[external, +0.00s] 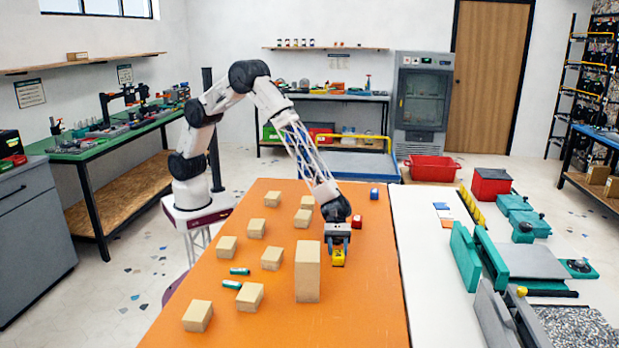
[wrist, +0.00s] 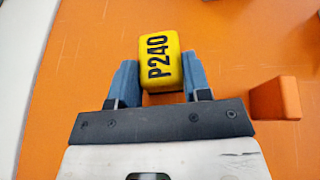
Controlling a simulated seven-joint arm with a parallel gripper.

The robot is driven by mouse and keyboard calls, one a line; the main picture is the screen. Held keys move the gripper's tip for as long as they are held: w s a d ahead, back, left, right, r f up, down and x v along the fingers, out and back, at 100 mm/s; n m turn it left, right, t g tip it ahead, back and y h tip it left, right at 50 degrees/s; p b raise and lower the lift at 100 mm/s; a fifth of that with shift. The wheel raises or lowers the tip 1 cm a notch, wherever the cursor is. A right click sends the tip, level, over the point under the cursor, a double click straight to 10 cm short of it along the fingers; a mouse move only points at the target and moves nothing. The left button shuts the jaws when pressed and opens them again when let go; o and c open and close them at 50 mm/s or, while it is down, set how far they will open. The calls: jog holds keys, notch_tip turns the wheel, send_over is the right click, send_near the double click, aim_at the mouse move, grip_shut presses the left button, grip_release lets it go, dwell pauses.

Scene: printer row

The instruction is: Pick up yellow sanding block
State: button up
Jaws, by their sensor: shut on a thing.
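The yellow sanding block (wrist: 162,62), marked P240, sits between the two blue fingers of my gripper (wrist: 160,82) in the wrist view. My gripper is shut on it, with a finger against each side. In the external view the yellow block (external: 338,257) shows below my gripper (external: 337,240), over the orange table just right of a tall cardboard box. I cannot tell whether the block touches the table or is held slightly above it.
A tall cardboard box (external: 307,272) stands close left of my gripper. Several small boxes (external: 250,296) and two green cylinders (external: 239,271) lie further left. The orange table's (external: 375,300) front right is clear.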

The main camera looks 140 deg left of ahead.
jog(key=shift+r, duration=0.15)
notch_tip(320, 180, up, 10)
dwell(0.7)
